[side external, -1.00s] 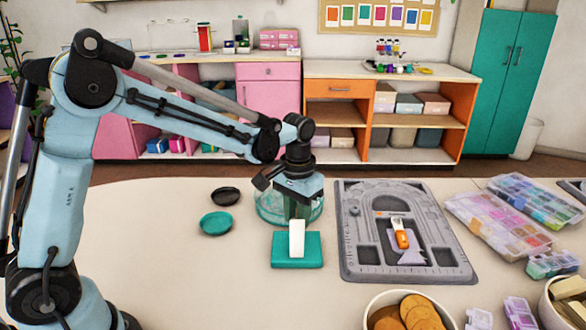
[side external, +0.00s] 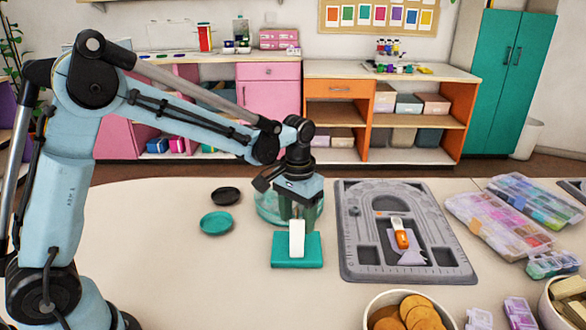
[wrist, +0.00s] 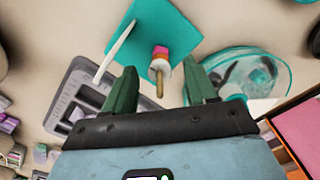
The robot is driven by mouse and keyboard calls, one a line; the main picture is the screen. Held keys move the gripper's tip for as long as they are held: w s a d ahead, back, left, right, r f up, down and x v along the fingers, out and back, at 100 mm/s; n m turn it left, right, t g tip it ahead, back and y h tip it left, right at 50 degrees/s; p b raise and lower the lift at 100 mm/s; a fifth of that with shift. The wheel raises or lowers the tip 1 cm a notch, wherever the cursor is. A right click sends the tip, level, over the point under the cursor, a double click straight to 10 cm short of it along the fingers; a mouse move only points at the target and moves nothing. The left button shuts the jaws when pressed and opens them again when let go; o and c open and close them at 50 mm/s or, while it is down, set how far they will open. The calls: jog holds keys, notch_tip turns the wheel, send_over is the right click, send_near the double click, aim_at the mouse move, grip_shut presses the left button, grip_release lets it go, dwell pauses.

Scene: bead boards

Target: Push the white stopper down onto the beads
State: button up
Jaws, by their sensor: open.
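The white stopper (wrist: 159,68) sits around a wooden rod (wrist: 159,86) in the wrist view. An orange and a pink bead (wrist: 161,53) are on the rod just beyond it, towards the teal base (wrist: 172,27). A white upright panel (wrist: 117,50) stands on the base beside the rod. My gripper (wrist: 163,82) is open, its green fingers on either side of the rod and apart from it. In the side view my gripper (side external: 298,208) is low behind the white panel (side external: 297,239) on the teal base (side external: 297,262); rod, beads and stopper are hidden there.
A clear teal-rimmed round container (side external: 268,208) is close behind my gripper. A grey bead board (side external: 352,262) with an orange-handled tool (side external: 401,236) lies to the right. Teal (side external: 216,223) and black (side external: 226,196) dishes lie to the left. The front left table is clear.

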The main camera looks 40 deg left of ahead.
notch_tip(320, 180, up, 12)
jog(key=shift+r, duration=0.1)
dwell(0.5)
dwell(0.5)
jog(key=s+a+f+t, duration=0.1)
jog(key=s+f+t, duration=0.1)
jog(key=s, duration=0.5)
jog(key=s+f+m+t, duration=0.1)
jog(key=s+f+t, duration=0.1)
jog(key=s+t, duration=0.3)
jog(key=shift+s+a+f, duration=0.3)
jog(key=shift+s+a, duration=0.1)
jog(key=shift+s, duration=0.55)
